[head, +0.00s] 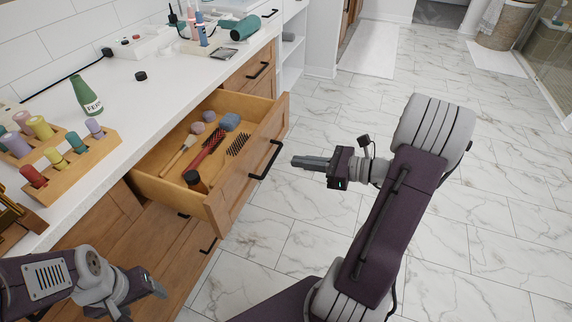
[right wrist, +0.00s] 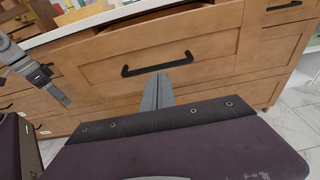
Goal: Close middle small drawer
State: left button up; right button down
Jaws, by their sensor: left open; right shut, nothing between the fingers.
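The wooden drawer (head: 218,203) stands pulled out below the white counter, with brushes and other small items inside. Its front has a black bar handle (head: 266,160). My right gripper (head: 294,162) is shut and empty, just right of the drawer front near the handle, with a small gap in the head view. In the right wrist view the shut fingers (right wrist: 158,90) point at the drawer front (right wrist: 165,52), just below its handle (right wrist: 157,64). My left gripper (head: 158,284) is open at the lower left, in front of the lower cabinet fronts and apart from the open drawer.
The counter (head: 150,96) holds a green bottle (head: 87,95), a wooden rack of colored rolls (head: 76,169) and a teal hair dryer (head: 246,27). Other closed drawers with black handles lie below and beyond. The marble floor (head: 490,190) on the right is clear.

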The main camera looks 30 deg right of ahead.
pick_arm(q)
jog(key=shift+f+b, duration=0.65)
jog(key=shift+f, duration=0.3)
pick_arm(e)
jog(key=x, duration=0.4)
jog(key=shift+w+a+f, duration=0.1)
jog(key=shift+w+a, duration=0.15)
pick_arm(q)
jog(key=shift+r, duration=0.1)
pick_arm(e)
jog(key=shift+w, duration=0.15)
